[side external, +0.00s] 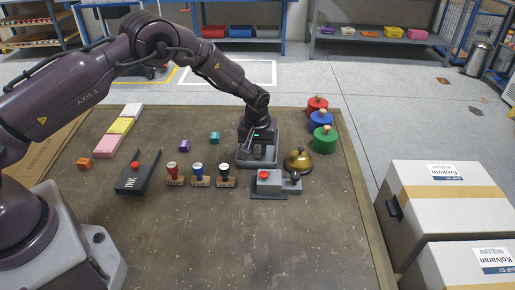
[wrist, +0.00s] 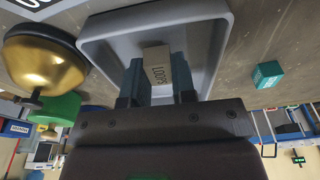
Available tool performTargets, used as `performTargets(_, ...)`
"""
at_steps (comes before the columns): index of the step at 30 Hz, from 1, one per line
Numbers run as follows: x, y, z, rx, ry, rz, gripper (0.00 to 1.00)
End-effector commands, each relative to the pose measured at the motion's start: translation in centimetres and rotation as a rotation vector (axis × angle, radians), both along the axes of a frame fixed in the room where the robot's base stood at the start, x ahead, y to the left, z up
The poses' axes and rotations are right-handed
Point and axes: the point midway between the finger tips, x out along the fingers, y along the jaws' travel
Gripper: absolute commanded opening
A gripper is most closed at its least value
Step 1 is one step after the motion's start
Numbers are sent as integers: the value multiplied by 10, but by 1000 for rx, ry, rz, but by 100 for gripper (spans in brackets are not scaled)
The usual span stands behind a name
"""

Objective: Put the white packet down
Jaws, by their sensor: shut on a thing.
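My gripper (wrist: 156,65) is shut on the white packet (wrist: 158,66), a small pale block with dark print, held between its two dark teal fingers. In the wrist view the packet is within the outline of a grey tray (wrist: 222,55) with raised walls. In the side view my gripper (side external: 257,136) points down over the same tray (side external: 258,164), and the packet cannot be made out there. I cannot tell whether the packet touches the tray floor.
A gold bell (side external: 298,161) and a grey device with a red button (side external: 268,182) stand close to the tray. Several stamps (side external: 197,176) stand to its left, with a teal cube (side external: 214,138) nearby. Round lidded pots (side external: 321,119) stand at right. The table front is clear.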

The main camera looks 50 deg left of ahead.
Motion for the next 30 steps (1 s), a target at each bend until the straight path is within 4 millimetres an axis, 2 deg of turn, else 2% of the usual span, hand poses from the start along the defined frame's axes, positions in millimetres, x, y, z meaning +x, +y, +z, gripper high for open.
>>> performTargets(2,0,0,-6,0,-1,0,2)
performTargets(11,0,0,-8,0,-1,0,2)
performTargets(12,0,0,-8,0,-1,0,27)
performTargets(15,0,0,-8,0,-1,0,50)
performTargets(25,1,0,-4,0,-3,0,50)
performTargets(30,-1,-2,19,0,-6,-1,50)
